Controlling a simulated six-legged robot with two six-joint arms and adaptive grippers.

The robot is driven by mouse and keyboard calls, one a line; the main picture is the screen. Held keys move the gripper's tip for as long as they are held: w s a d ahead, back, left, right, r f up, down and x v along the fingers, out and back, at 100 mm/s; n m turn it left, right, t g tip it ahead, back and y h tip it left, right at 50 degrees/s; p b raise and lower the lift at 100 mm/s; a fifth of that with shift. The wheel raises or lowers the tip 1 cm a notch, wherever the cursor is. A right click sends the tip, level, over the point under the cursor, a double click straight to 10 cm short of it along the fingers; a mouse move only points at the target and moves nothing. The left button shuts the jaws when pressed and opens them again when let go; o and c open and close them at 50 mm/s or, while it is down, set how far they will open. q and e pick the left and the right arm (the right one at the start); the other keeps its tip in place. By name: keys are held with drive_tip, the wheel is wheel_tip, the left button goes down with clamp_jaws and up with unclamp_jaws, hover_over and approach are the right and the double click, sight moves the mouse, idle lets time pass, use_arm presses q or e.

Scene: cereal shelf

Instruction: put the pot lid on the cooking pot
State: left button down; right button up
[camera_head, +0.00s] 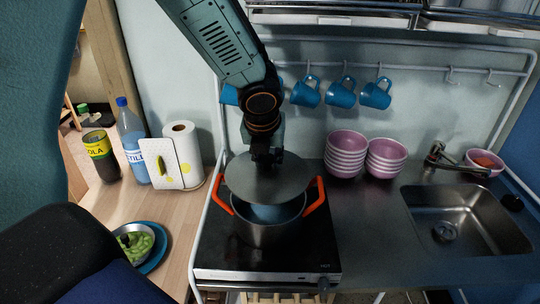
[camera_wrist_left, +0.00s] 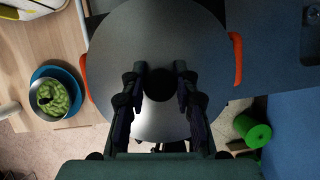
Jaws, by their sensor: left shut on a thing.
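The cooking pot (camera_head: 262,233) is a dark metal pot with orange handles, standing on a black hob in the head view. The pot lid (camera_head: 246,184) is a round grey metal disc, held over the pot and set toward its back. The front of the pot's opening shows below the lid's edge, with something blue inside. My left gripper (camera_head: 266,158) comes down from above and is shut on the lid's knob. In the left wrist view the lid (camera_wrist_left: 130,60) hides most of the pot, and its dark knob (camera_wrist_left: 159,84) sits between the fingers. My right gripper is not in view.
The black hob (camera_head: 225,257) lies under the pot. Stacked pink bowls (camera_head: 345,155) stand to the right, before a sink (camera_head: 470,215). A paper towel roll (camera_head: 182,145) and bottles (camera_head: 130,140) stand left. Blue mugs (camera_head: 340,93) hang behind.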

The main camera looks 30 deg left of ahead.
sight(270, 169)
use_arm(q)
drive_tip(key=shift+a+f+b, duration=0.15)
drive_tip(key=shift+f+b, duration=0.2)
drive_tip(key=shift+f, duration=0.25)
drive_tip(key=b+x, duration=0.2)
drive_tip(key=shift+w+d+f, duration=0.1)
drive_tip(key=shift+d+f, duration=0.1)
drive_tip(key=shift+f, duration=0.1)
drive_tip(key=shift+d+f+b, duration=0.1)
drive_tip(key=shift+f+b, duration=0.15)
drive_tip(key=shift+b, duration=0.2)
drive_tip(key=shift+s+f+b, duration=0.2)
drive_tip(key=shift+f+b, duration=0.3)
drive_tip(key=shift+f, duration=0.05)
drive_tip(key=shift+s+f, duration=0.2)
drive_tip(key=shift+f, duration=0.1)
drive_tip(key=shift+w+f, duration=0.15)
drive_tip(key=shift+w, duration=0.3)
drive_tip(key=shift+s, duration=0.25)
drive_tip(key=shift+s+b, duration=0.15)
drive_tip(key=shift+b, duration=0.15)
